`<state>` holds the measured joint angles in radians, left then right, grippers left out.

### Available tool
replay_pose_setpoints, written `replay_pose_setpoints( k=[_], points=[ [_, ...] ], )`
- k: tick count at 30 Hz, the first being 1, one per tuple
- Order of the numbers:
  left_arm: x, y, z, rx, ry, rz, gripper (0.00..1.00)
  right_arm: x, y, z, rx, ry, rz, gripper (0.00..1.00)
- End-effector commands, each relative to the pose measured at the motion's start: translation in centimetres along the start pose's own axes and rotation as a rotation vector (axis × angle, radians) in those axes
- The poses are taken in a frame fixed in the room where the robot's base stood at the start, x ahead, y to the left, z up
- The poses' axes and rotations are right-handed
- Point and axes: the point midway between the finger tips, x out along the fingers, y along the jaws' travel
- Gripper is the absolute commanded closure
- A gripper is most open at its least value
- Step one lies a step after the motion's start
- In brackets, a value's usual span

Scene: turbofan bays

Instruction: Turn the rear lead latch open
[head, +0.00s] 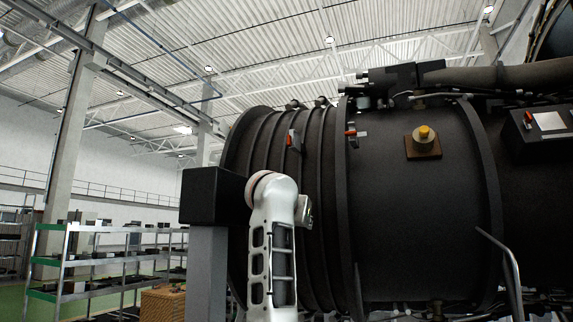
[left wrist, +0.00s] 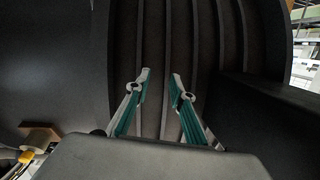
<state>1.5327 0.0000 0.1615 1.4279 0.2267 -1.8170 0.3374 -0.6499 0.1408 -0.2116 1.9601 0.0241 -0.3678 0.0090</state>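I cannot tell from the frames which is the rear lead latch. My left gripper (left wrist: 159,77) is open and empty in the left wrist view, its teal fingers pointing at the dark ribbed casing (left wrist: 180,45). No latch shows between the fingers. In the head view my white arm stands before the casing, and its gripper is not visible. My right gripper is not in view.
A yellow knob (head: 424,132) on a brown plate is on the casing. A dark block on a grey post (head: 207,275) stands left of my arm. A bent metal rail (head: 511,262) is at lower right. Shelves (head: 100,265) stand at far left.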

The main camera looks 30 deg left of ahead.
Motion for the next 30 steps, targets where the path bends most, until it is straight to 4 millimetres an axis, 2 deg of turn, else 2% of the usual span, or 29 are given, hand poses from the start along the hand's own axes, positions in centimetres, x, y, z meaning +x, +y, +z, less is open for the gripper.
replay_pose_setpoints(
  k=[1, 6, 10, 12, 15, 20, 30],
  points=[
    [-2.0, -0.8, -3.4, -0.023, 0.029, 0.009, 0.77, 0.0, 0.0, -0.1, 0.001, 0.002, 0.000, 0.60],
    [-8.2, -2.9, -11.7, -0.083, 0.097, 0.042, 0.77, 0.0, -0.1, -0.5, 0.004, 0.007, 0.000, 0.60],
    [-12.6, -4.3, -16.2, -0.113, 0.139, 0.065, 0.77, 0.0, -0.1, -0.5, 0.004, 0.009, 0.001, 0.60],
    [-14.3, -4.8, -17.8, -0.124, 0.156, 0.073, 0.77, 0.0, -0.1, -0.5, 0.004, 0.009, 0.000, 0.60],
    [-15.9, -5.3, -19.1, -0.132, 0.168, 0.081, 0.77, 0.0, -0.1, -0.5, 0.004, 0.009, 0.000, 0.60],
    [-15.8, -5.4, -19.8, -0.136, 0.172, 0.084, 0.77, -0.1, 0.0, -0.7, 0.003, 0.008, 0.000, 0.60],
    [-11.0, -5.2, -20.7, -0.134, 0.170, 0.081, 0.77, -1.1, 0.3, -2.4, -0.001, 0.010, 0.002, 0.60]
  ],
)
